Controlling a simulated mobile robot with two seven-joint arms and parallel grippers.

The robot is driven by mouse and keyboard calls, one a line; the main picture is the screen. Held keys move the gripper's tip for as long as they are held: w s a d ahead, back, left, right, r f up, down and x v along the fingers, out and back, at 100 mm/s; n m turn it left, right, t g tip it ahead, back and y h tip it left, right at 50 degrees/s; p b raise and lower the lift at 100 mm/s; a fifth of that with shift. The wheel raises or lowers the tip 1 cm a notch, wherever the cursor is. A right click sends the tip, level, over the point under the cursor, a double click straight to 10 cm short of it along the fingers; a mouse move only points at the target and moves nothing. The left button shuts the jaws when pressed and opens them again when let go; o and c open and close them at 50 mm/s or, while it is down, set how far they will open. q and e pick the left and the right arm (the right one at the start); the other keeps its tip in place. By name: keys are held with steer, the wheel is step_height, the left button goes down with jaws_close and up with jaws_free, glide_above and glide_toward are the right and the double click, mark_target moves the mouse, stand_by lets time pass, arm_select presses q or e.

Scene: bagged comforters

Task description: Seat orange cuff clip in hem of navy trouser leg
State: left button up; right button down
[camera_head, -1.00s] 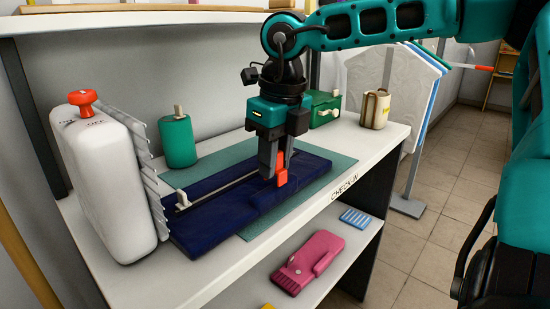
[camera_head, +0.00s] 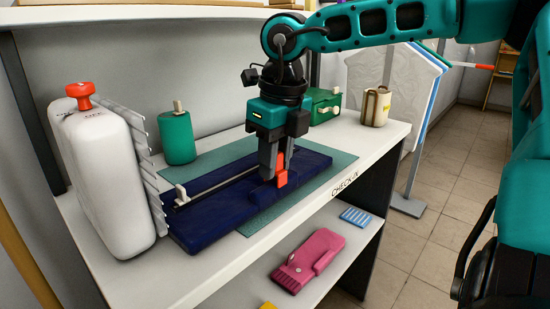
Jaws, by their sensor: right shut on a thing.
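The navy trouser leg (camera_head: 210,226) lies flat on a green mat on the white counter. The orange cuff clip (camera_head: 282,178) stands upright at the right part of the navy piece. My right gripper (camera_head: 275,168) points down from above and is shut on the clip. The clip's lower end is at the navy cloth; I cannot tell how deep it sits in the hem. A thin pale rod with a white block (camera_head: 181,194) lies along the navy piece. My left gripper is not in view.
A pink item (camera_head: 309,260) lies on the lower shelf (camera_head: 240,294).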

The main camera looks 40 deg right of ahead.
steer(key=shift+f+b, duration=0.45)
steer(key=shift+f, duration=0.1)
steer(key=shift+c, duration=0.8)
jaws_free()
steer(key=shift+r, duration=0.1)
steer(key=shift+s+r+p, duration=0.15)
steer(key=shift+r+p, duration=1.1)
steer(key=shift+r, duration=0.45)
steer(key=shift+s+r+p, duration=0.15)
steer(key=shift+r+p, duration=1.05)
steer(key=shift+r, duration=0.5)
